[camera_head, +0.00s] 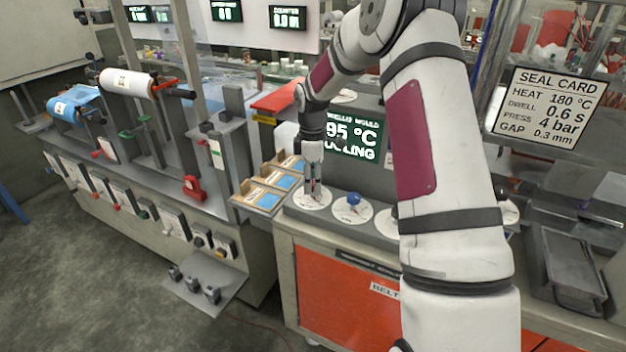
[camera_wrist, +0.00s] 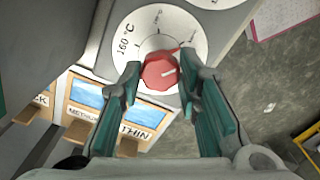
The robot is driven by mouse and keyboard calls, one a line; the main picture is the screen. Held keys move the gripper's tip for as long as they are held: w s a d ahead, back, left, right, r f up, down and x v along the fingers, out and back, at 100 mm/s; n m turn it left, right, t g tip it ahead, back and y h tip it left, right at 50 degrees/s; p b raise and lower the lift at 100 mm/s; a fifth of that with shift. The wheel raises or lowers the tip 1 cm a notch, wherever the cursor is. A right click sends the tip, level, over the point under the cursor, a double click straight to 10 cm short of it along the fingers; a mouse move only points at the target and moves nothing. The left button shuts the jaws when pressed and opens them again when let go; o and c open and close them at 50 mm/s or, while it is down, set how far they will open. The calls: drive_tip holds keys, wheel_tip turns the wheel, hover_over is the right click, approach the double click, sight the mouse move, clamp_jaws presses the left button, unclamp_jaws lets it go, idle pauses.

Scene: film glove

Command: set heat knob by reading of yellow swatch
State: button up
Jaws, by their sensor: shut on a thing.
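My gripper (camera_head: 314,192) reaches down to the leftmost dial on the machine's top. In the wrist view, my gripper (camera_wrist: 160,82) has its green-lined fingers closed on either side of a red knob (camera_wrist: 159,70). The knob sits on a round white dial plate (camera_wrist: 143,23). One dial mark reads 160 °C, left of the knob; the other marks are too small to read. A short red tip shows at the knob's upper right. The dial plate (camera_head: 306,202) is partly hidden by my gripper in the head view. I see no clear yellow swatch.
Wooden trays with blue swatches (camera_head: 286,182) stand left of the dial; one label reads THIN. A blue knob (camera_head: 353,198) stands right of it. A green screen (camera_head: 355,140) shows 95 °C. The seal card (camera_head: 548,107) lists heat 180 °C. My arm hides other dials.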

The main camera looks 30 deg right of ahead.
sight(313, 183)
drive_tip(key=shift+n, duration=0.6)
drive_tip(key=o, duration=1.1)
drive_tip(key=shift+o, duration=0.2)
wheel_tip(313, 183, up, 12)
